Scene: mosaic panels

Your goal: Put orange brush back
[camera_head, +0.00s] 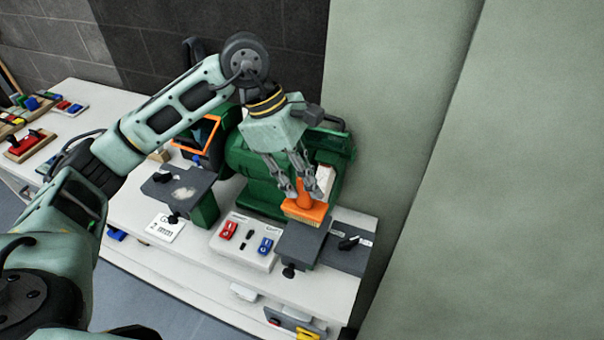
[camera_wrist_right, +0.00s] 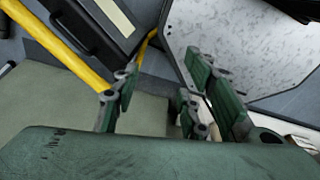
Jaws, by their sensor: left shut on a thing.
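The orange brush (camera_head: 306,211) is at the right side of the green bench grinder (camera_head: 262,165), next to the pale wheel (camera_head: 325,178). Its wide head with light bristles points down over the grey right-hand rest (camera_head: 300,240). I cannot tell whether the bristles touch the rest. My left gripper (camera_head: 303,190) comes from above and is shut on the brush's upright handle, which its fingers partly hide. My right gripper (camera_wrist_right: 160,88) shows in the right wrist view with its fingers apart and nothing visible between them. It is not seen in the head view.
A switch box (camera_head: 243,243) with red and blue controls sits at the grinder's front. A "2 mm" card (camera_head: 165,228) lies left on the white bench (camera_head: 115,210). Red and blue items on wooden blocks (camera_head: 30,145) stand far left. A pale panel (camera_head: 400,120) rises close at right.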

